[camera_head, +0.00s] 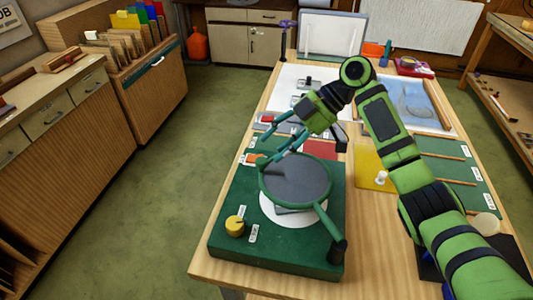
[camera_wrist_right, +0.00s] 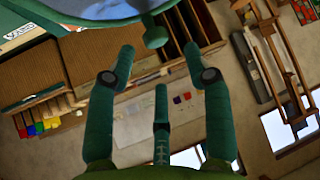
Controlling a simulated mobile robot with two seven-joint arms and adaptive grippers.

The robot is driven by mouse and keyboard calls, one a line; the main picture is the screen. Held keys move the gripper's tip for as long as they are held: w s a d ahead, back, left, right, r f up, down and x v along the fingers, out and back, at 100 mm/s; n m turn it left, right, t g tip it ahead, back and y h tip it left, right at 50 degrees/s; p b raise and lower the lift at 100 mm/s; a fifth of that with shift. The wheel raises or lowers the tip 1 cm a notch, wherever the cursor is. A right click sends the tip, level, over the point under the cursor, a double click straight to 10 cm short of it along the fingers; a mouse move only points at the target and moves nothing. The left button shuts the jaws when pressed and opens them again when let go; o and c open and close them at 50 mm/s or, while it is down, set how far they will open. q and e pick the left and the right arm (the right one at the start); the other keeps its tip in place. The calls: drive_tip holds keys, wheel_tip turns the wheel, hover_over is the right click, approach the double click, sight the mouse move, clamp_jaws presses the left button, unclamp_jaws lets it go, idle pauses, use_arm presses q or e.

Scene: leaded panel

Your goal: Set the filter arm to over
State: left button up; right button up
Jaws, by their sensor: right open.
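The filter arm carries a dark grey round filter (camera_head: 296,180) with a green rim, on a green bar running to a dark pivot post (camera_head: 337,252) at the base's front right. In the head view the filter overlaps the upper part of a white round plate (camera_head: 282,217) on the green base (camera_head: 225,255); its height above the plate is hard to tell. My right gripper (camera_head: 262,150) is open, its fingers at the filter's far left rim. In the right wrist view a small green knob (camera_wrist_right: 156,38) on the rim shows between and beyond the fingertips; contact cannot be told. My left gripper is not in view.
A yellow knob (camera_head: 235,225) stands on the base's left, beside small white labels. A yellow sheet (camera_head: 373,167) and a white peg (camera_head: 381,177) are to the right. My right arm crosses the table's right side. Open floor lies left of the table.

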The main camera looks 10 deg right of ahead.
drive_tip(key=v, duration=0.6)
drive_tip(key=shift+d+r, duration=0.3)
drive_tip(key=shift+d, duration=0.05)
